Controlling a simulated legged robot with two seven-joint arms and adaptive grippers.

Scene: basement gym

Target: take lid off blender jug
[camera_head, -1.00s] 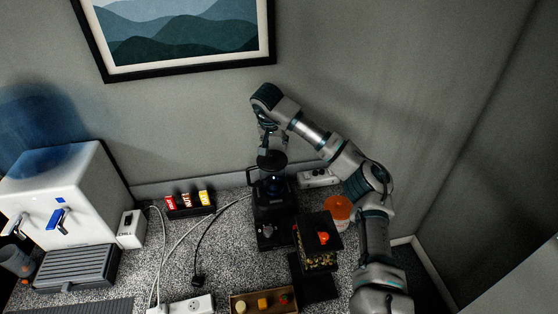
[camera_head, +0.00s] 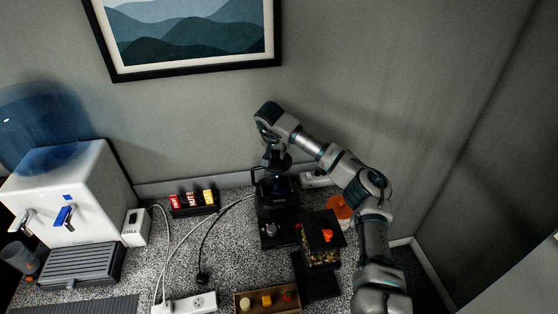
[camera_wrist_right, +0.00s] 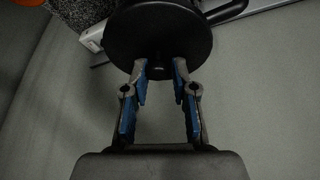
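The black blender (camera_head: 270,210) stands on the speckled counter, its dark jug (camera_head: 278,188) on the base with a handle at left. The round black lid (camera_head: 277,162) sits on top of the jug; it also fills the top of the right wrist view (camera_wrist_right: 158,30). My right gripper (camera_wrist_right: 160,72) comes down from above, its blue-padded fingers on either side of a small dark knob on the lid. The fingers look open, with narrow gaps; contact with the knob is not clear. My left gripper is not in view.
Right of the blender are a dark box with a red item (camera_head: 322,228) and an orange container (camera_head: 340,207). A snack rack (camera_head: 193,204), cables, a power strip (camera_head: 192,303) and a water dispenser (camera_head: 70,195) lie left. A wooden tray (camera_head: 266,300) is in front. The wall is close behind.

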